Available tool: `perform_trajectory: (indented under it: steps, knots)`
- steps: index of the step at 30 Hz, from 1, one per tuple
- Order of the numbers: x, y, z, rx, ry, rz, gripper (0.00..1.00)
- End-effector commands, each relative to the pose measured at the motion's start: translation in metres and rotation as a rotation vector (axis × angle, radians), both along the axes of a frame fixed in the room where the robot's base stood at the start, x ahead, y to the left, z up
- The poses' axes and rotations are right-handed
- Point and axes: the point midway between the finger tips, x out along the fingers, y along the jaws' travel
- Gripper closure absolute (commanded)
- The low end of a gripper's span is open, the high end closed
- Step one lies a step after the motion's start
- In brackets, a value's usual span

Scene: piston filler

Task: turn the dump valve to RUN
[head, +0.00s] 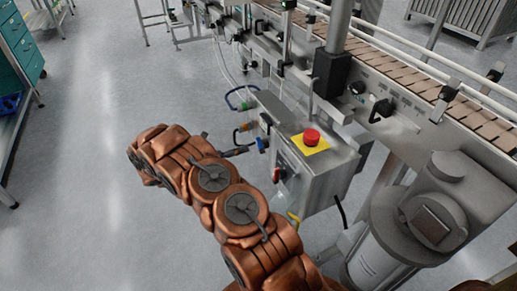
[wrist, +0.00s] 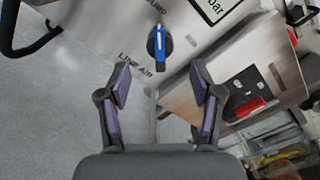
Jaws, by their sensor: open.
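The dump valve is a small blue lever on a round dark base (wrist: 160,45), on a grey metal panel in the wrist view. Its lever lies nearly upright in that picture. Lettering partly cut off, reading like "DUMP", is above it, and "LINE AIR" is below left; I see no RUN mark. In the head view the blue handle (head: 262,145) is on the left side of the control box. My gripper (wrist: 160,74) is open and empty, its fingertips either side of and just below the lever, apparently not touching it. In the head view my gripper (head: 238,152) is small and dark, left of the handle.
The control box (head: 325,178) carries a red emergency button (head: 312,136) on yellow and a red switch (head: 277,174). Hoses and fittings (head: 242,97) hang behind the handle. A conveyor (head: 410,80) runs along the right.

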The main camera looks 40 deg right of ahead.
Motion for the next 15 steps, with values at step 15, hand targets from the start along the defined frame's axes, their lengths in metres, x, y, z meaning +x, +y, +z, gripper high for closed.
perform_trajectory:
  steps: [15]
  knots:
    - [-0.021, -0.06, -0.001, 0.0, 0.001, -0.002, 0.35]
